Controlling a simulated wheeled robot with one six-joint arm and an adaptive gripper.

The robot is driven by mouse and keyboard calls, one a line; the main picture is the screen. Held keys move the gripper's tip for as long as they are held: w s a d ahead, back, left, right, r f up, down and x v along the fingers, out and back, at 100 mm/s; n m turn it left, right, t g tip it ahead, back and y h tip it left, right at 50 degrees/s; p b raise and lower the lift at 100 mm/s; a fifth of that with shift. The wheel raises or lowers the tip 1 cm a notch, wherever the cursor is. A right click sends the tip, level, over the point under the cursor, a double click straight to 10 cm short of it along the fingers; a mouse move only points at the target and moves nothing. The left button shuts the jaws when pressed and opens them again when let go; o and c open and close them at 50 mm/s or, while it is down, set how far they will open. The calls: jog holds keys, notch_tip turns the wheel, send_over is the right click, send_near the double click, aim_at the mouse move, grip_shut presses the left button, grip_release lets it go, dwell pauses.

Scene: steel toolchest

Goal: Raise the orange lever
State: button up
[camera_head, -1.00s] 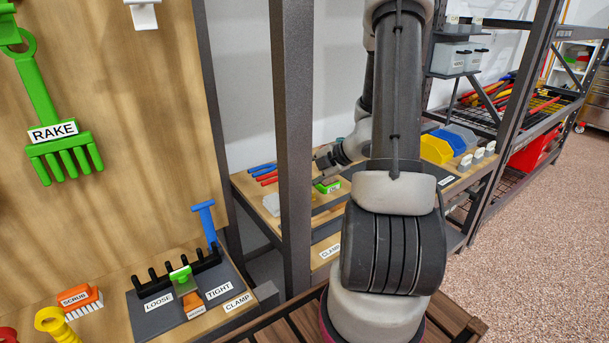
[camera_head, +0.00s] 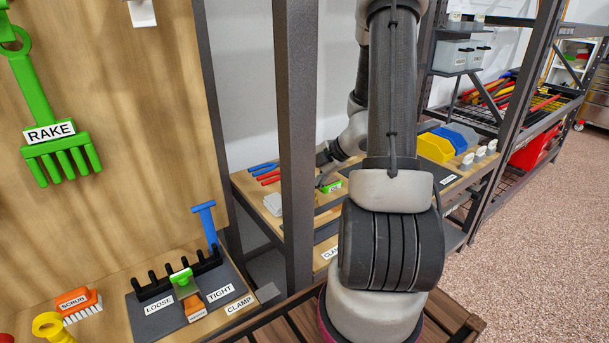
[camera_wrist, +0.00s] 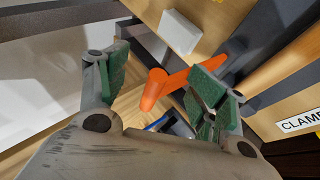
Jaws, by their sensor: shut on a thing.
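The orange lever (camera_wrist: 158,88) shows in the wrist view as a short rounded bar with a wider end. I cannot make out this lever there.
A white block (camera_wrist: 180,33) lies beyond the lever. A CLAMP label (camera_wrist: 300,121) is at the right. In the head view a dark grey upright post (camera_head: 296,140) stands left of my arm. Blue and yellow bins (camera_head: 436,147) stand on the bench to the right.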

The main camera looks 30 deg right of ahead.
jog(key=shift+w+d+r, duration=0.1)
jog(key=shift+w+r, duration=0.05)
jog(key=shift+r, duration=0.05)
jog(key=shift+c, duration=0.2)
jog(key=shift+s+d+r, duration=0.2)
jog(key=shift+s+r, duration=0.05)
jog(key=shift+c, duration=0.7)
jog(key=v, duration=1.1)
jog(key=shift+s+a, duration=0.1)
jog(key=shift+s, duration=0.05)
jog(key=shift+c, duration=0.6)
